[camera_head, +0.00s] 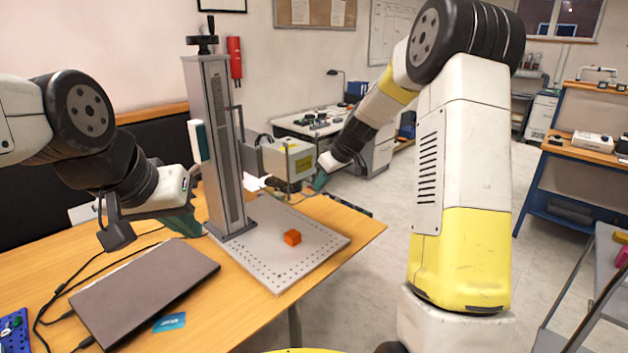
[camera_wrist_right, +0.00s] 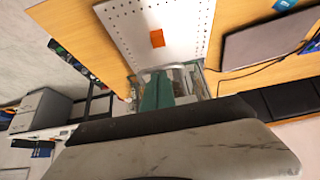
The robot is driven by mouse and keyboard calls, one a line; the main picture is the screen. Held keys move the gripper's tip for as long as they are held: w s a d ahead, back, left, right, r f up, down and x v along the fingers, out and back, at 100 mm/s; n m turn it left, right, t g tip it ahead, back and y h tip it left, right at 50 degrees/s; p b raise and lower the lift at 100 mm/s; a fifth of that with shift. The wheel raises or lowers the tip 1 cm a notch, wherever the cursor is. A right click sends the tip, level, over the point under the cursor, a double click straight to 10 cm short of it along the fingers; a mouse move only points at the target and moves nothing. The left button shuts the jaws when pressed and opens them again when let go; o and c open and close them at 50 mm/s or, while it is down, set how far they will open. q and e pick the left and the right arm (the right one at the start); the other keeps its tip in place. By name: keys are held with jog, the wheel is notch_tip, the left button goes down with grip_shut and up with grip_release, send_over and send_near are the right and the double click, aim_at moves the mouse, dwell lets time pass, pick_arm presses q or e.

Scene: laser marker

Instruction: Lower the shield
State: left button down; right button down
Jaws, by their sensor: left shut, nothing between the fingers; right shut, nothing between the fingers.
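The laser marker's tall grey column (camera_head: 218,140) stands on a perforated metal plate (camera_head: 275,270), with its boxy head (camera_head: 290,158) out to the right. I cannot clearly make out the shield in the head view. In the right wrist view, a pale, glassy-looking part (camera_wrist_right: 193,80) sits beside the green fingers; I cannot tell whether it is the shield. My right gripper (camera_head: 319,182) is shut and empty, close to the right of the marker's head; its fingers show in the wrist view (camera_wrist_right: 165,92). My left gripper (camera_head: 188,226) is shut and empty, left of the column.
An orange block (camera_head: 292,238) lies on the plate; it also shows in the right wrist view (camera_wrist_right: 157,38). A closed dark laptop (camera_head: 145,290) and black cables lie on the wooden table (camera_head: 225,325). A blue card (camera_head: 169,322) lies near the laptop. Floor is open beyond the table.

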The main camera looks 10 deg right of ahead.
jog(key=shift+f, duration=0.1)
notch_tip(320, 180, down, 18)
dwell(0.5)
jog(key=shift+s, duration=0.15)
